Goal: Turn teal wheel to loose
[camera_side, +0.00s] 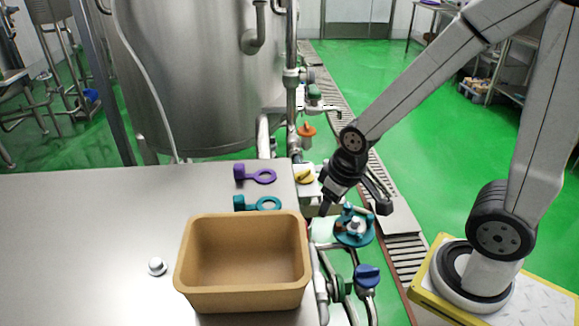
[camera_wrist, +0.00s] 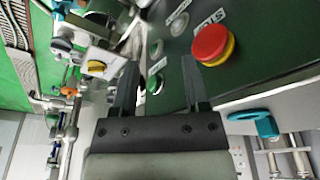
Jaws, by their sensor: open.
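The teal wheel (camera_side: 354,230) sits on the pipework right of the table edge in the side view, with a light hub in its middle. My gripper (camera_side: 328,203) is just above and left of it, angled down; I see no contact with the wheel. In the wrist view my gripper (camera_wrist: 160,68) has its two dark fingers spread, with nothing between them. They face a dark panel (camera_wrist: 265,60). A teal-blue handle (camera_wrist: 265,122) shows at the right there; I cannot tell whether it is part of the wheel.
The panel carries a red button (camera_wrist: 211,43) and a green one (camera_wrist: 155,83), close beyond the fingers. A yellow knob (camera_side: 305,176) and blue valve handle (camera_side: 367,275) flank the wheel.

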